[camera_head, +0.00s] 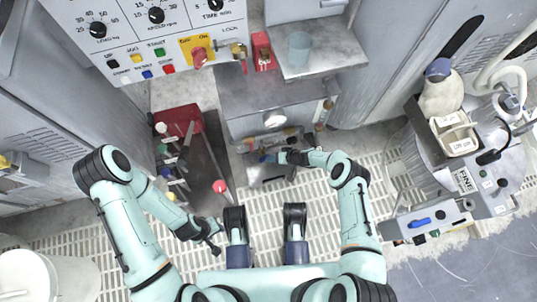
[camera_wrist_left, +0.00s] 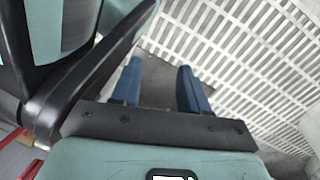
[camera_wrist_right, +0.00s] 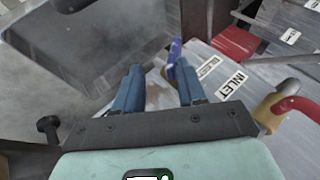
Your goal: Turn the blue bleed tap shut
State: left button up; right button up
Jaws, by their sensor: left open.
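The blue bleed tap (camera_wrist_right: 174,52) shows in the right wrist view as a blue lever beside a small label that seems to read BLEED. My right gripper (camera_wrist_right: 160,66) is open, with the lever just at the tip of its right-hand finger. The lever is partly hidden by that finger, and I cannot tell if they touch. In the head view my right gripper (camera_head: 268,158) is low by the pipework under the shelf. My left gripper (camera_head: 214,247) is low over the floor grating, and the left wrist view (camera_wrist_left: 160,75) shows it open and empty.
A red-handled tap (camera_wrist_right: 295,104) stands to the right of the INLET label (camera_wrist_right: 232,83). A red box (camera_head: 180,122) and a red-knobbed lever (camera_head: 219,186) are left of the right gripper. A metal shelf (camera_head: 335,58) is above.

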pick_arm(q)
jog(key=shift+t, duration=0.8)
jog(key=w+r, duration=0.1)
jog(key=w+r+p, duration=0.1)
jog(key=w, duration=0.1)
jog(key=w+r, duration=0.1)
jog(key=shift+w+d+p, duration=0.15)
jog(key=shift+d+p, duration=0.15)
pick_arm(e)
jog(key=s+d, duration=0.3)
jog(key=d, duration=0.5)
jog(key=shift+s+d, duration=0.2)
jog(key=shift+s, duration=0.2)
jog(key=shift+o, duration=0.3)
